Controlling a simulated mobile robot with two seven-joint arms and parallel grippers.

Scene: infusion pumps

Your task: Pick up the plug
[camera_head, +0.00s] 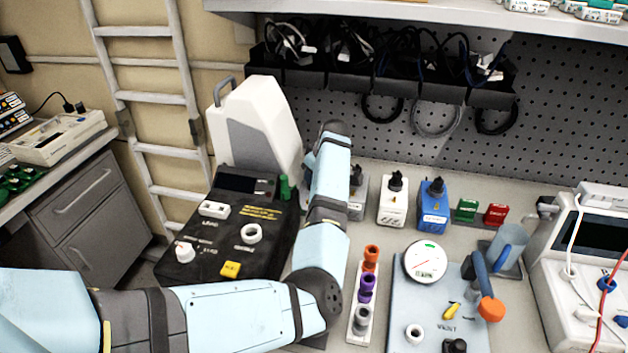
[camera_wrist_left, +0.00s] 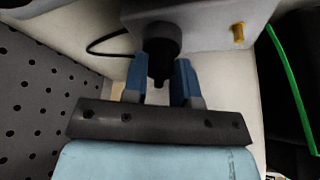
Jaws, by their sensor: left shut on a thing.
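The plug (camera_wrist_left: 162,40) is a black round piece with a narrower lower part, seen in the left wrist view. It is between the two blue fingers of my left gripper (camera_wrist_left: 159,68), which is shut on it. The plug is right against a pale grey box (camera_wrist_left: 215,12); I cannot tell whether it is seated in it or apart from it. In the head view my left arm reaches from the left to the back of the bench, and its own wrist hides the fingers and the plug. My right gripper is not in view.
A black console (camera_head: 215,262) and white jug-like container (camera_head: 262,120) stand left of my arm. White (camera_head: 393,208) and blue (camera_head: 433,210) boxes with black tops stand to its right. A pegboard (camera_head: 565,120) with cable bins is behind. A thin black cable (camera_wrist_left: 105,42) lies near the plug.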

